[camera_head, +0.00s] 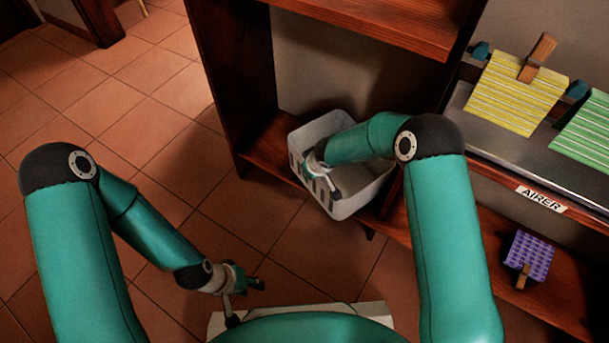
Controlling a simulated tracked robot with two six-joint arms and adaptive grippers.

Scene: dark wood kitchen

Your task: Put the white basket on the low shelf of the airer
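The white basket (356,203), with slots in its wall, is at the bottom bay of the dark wood unit, left of the airer (478,138). It covers part of the board's front edge; whether it rests there or is held just above is unclear. My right arm reaches over it, and my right gripper (321,178) is at its left wall; I cannot tell whether the fingers are closed on it. The airer's low shelf (485,232) is at the lower right. My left gripper (243,297) is open and empty, apart from the basket, low at the front.
A purple cloth with a wooden peg (529,257) lies on the low shelf under the AIRER label (541,199). Yellow (513,93) and green (587,128) cloths hang above. An upright panel (237,75) stands left of the basket. Tiled floor (150,110) is clear at left.

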